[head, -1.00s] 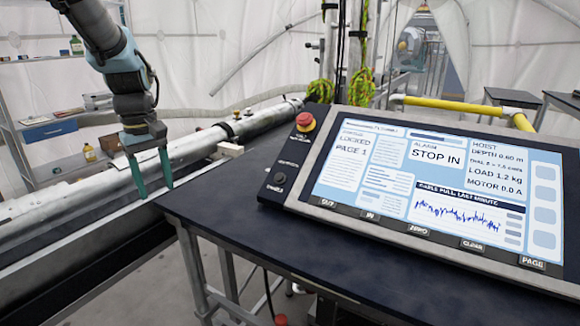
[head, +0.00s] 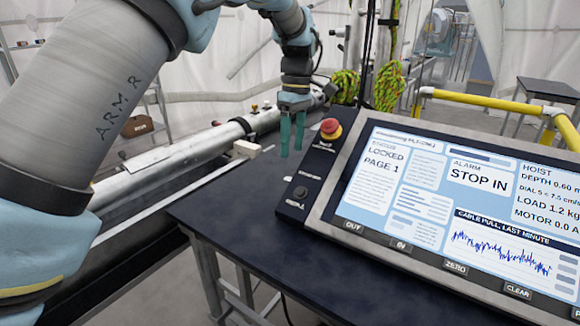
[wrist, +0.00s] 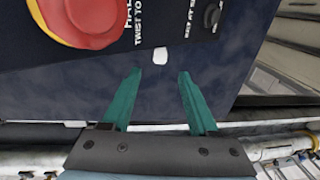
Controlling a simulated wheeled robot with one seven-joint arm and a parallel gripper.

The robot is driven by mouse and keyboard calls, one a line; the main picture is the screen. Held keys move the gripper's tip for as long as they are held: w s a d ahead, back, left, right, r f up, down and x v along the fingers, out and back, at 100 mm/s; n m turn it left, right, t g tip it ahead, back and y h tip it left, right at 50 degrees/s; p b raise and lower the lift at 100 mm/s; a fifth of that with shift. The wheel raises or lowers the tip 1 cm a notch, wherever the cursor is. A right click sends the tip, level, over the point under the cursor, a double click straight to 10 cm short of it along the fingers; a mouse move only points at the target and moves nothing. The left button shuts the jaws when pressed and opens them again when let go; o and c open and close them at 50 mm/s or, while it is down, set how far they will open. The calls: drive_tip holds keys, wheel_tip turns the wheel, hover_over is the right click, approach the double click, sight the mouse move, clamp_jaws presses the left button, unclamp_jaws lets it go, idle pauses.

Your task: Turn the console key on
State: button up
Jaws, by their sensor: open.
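The console (head: 325,215) stands on a dark table, its tilted screen reading "LOCKED PAGE 1" and "STOP IN". On its left strip a small round black control (head: 299,192) sits below the red stop button (head: 330,128). This control may be the key switch; its setting is too small to tell. It also shows at the top of the wrist view (wrist: 211,15), right of the red button (wrist: 85,18). My gripper (head: 291,150) points down, open and empty, left of the red button and apart from the console. In the wrist view its green fingers (wrist: 160,73) are spread.
A long pale pipe (head: 150,165) runs behind the table's left side. Yellow-green rope coils (head: 345,85) hang behind the console. A yellow rail (head: 480,100) stands at the back right.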

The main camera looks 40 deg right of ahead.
sight(289, 179)
drive_tip(key=f, duration=0.2)
drive_tip(key=f+p, duration=0.1)
drive_tip(key=f, duration=0.1)
drive_tip(key=a+f, duration=0.1)
drive_tip(key=f, duration=0.2)
drive_tip(key=shift+s+p, duration=0.15)
drive_tip(key=shift+p, duration=0.2)
drive_tip(key=shift+c, duration=0.3)
clamp_jaws()
